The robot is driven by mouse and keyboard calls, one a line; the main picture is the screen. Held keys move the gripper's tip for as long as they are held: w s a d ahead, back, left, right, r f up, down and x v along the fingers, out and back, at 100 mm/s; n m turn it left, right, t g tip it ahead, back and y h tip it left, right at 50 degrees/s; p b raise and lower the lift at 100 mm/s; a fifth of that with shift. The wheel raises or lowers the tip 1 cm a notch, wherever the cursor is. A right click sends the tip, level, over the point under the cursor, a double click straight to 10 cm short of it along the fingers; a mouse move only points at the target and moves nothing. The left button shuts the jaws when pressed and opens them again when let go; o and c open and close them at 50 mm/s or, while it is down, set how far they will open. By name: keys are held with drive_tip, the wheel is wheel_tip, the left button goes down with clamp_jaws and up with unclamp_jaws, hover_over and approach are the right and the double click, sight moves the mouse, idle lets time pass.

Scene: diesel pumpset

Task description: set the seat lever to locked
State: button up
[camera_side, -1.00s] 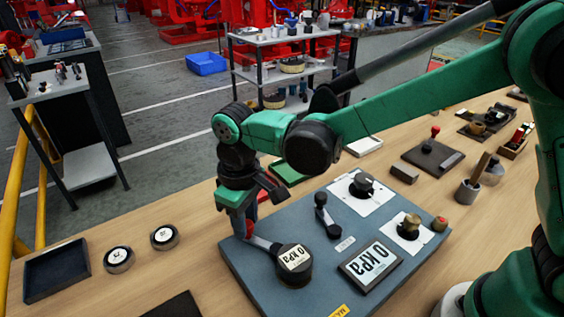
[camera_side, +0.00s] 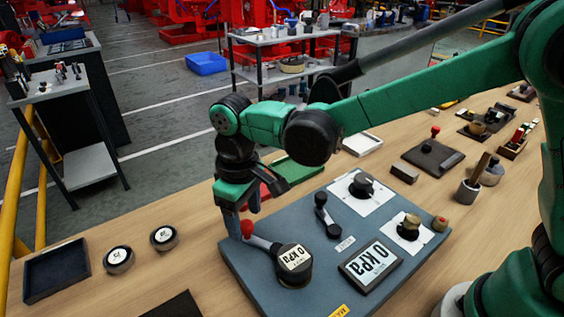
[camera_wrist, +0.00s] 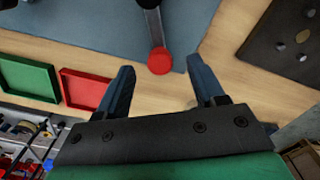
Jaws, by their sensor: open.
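My gripper (camera_side: 244,212) is open and empty, pointing down close to the red knob. In the wrist view, the red knob (camera_wrist: 160,62) lies in line with the gap between my fingertips (camera_wrist: 161,72). I cannot tell whether a finger touches it.
A green tray (camera_side: 300,172) and a red tray (camera_wrist: 84,90) lie behind. Two round gauges (camera_side: 119,259) (camera_side: 164,238) and a dark tray (camera_side: 56,271) sit left.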

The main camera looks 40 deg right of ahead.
sight(246, 224)
drive_tip(key=shift+r, duration=2.25)
drive_tip(key=shift+d+r, duration=0.1)
drive_tip(key=shift+d, duration=0.15)
drive_tip(key=s+d+r+m+t, duration=0.1)
drive_tip(key=s+d+m+t, duration=0.1)
drive_tip(key=d, duration=0.6)
drive_tip(key=s+d+r+m+t, duration=0.1)
drive_tip(key=s+d+m+t, duration=0.2)
drive_tip(key=s+d+t, duration=0.2)
drive_tip(key=d, duration=0.3)
drive_tip(key=shift+d+m, duration=0.3)
drive_tip(key=shift+d, duration=0.05)
